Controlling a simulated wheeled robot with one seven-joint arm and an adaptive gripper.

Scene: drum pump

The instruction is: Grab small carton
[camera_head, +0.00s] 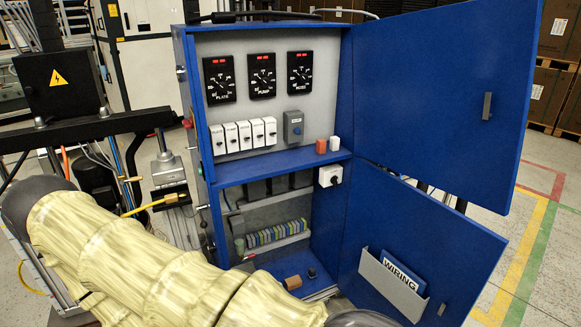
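A small brown box (292,283), which looks like the small carton, lies on the floor of the lower compartment of the blue cabinet (190,95). A small dark knob-like piece (312,273) is to its right. On the shelf above stand a small orange block (321,146) and a small white block (334,143), side by side. My arm, in a pale yellow cover, crosses the lower left and ends at a dark joint at the bottom edge. My gripper is not in view, so I cannot tell its state or what it holds.
Both blue doors, upper (435,75) and lower (415,225), stand open to the right. The lower one carries a pocket with a WIRING booklet (403,271). A black box with a warning sign (58,82) is at left. Floor at right is clear; large cartons (552,95) stand behind.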

